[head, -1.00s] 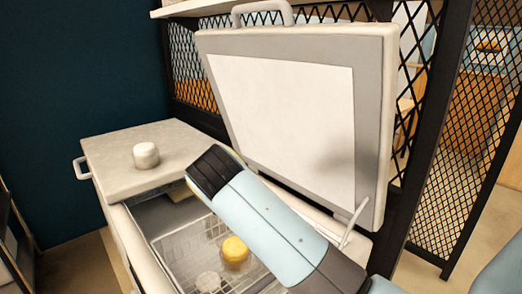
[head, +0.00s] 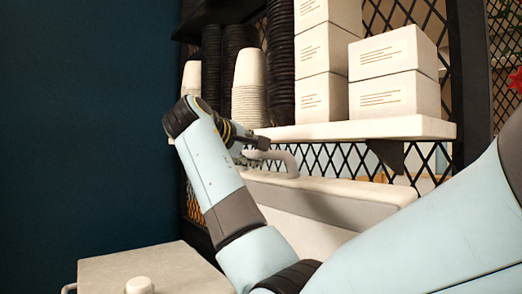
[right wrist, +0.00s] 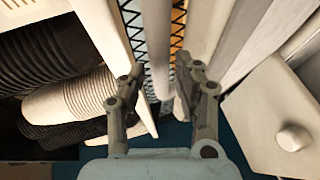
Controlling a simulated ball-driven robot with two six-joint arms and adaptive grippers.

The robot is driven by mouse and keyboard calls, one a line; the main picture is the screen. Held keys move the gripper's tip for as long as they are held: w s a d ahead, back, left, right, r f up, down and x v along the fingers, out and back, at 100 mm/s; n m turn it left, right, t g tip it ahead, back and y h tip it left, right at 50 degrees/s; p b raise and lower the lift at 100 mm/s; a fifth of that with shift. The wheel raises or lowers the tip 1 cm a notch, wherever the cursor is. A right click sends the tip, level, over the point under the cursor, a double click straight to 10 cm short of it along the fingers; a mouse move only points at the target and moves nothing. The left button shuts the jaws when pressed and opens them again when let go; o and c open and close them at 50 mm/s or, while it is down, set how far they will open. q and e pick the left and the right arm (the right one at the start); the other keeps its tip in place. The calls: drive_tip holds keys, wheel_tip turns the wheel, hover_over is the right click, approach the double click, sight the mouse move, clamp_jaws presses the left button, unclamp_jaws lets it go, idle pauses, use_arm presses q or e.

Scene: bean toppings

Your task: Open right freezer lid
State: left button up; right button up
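The right freezer lid (head: 325,200) stands raised in the head view, leaning near the mesh partition. Its pale looped handle (head: 290,160) is on its top edge. My right gripper (head: 262,143) is beside this handle, close to its left end. In the right wrist view my right gripper (right wrist: 158,92) has its two fingers apart. A pale bar (right wrist: 158,45) runs into the gap between them; I cannot tell whether they touch it. The freezer opening is out of view now. My left gripper is not in view.
A shelf (head: 365,129) just above the lid carries white boxes (head: 393,85), stacked cups (head: 250,88) and dark lids. The left freezer lid (head: 110,270) lies flat with a small white round object (head: 139,286) on it. A dark wall (head: 85,120) is at left.

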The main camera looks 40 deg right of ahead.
sight(258, 154)
drive_tip(key=shift+p+x, duration=0.45)
drive_tip(key=shift+x, duration=1.45)
clamp_jaws()
